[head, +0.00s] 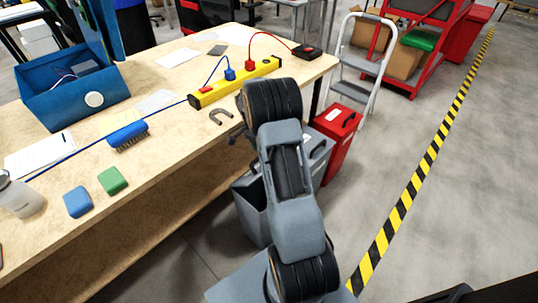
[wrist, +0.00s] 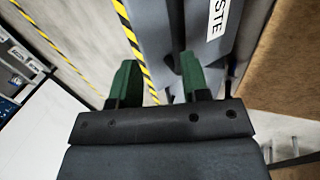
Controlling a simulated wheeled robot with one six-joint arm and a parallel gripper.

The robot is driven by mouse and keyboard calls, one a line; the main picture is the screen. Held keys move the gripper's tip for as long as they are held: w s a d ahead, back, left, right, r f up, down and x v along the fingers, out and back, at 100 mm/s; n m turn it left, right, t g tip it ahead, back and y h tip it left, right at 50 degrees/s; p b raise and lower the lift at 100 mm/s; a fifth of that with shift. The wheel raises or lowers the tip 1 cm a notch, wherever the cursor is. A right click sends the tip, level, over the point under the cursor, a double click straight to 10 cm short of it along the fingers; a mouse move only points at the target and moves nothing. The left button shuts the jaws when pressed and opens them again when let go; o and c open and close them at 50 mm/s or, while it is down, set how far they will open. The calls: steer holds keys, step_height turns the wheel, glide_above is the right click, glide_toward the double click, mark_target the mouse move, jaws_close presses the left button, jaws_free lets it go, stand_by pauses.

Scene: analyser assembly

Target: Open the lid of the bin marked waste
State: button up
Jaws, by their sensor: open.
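The grey waste bin (head: 253,212) stands on the floor beside the workbench in the head view, partly hidden behind my arm. A dark handle shows at its top right. In the wrist view the grey bin (wrist: 170,25) fills the top centre, with a white label (wrist: 222,18) on which only "STE" can be read. My gripper (wrist: 160,80) is open and empty, its two green fingers apart and pointing toward the bin. I cannot tell whether a finger touches it. In the head view my arm hides most of the gripper. The lid looks shut, though little of it shows.
A red bin (head: 338,128) stands just behind the grey one, with a grey step ladder (head: 365,65) beyond. The wooden workbench (head: 165,150) borders the bin on the left and holds a yellow power strip (head: 235,83). Floor right of the bins is open up to the striped tape (head: 420,180).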

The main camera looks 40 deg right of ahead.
steer(key=s+a+r+p, duration=0.1)
steer(key=s+a+r, duration=0.3)
steer(key=s+r, duration=0.4)
steer(key=shift+s+a+r, duration=0.25)
steer(key=shift+s+a, duration=0.15)
steer(key=shift+s, duration=1.55)
steer(key=shift+c, duration=0.3)
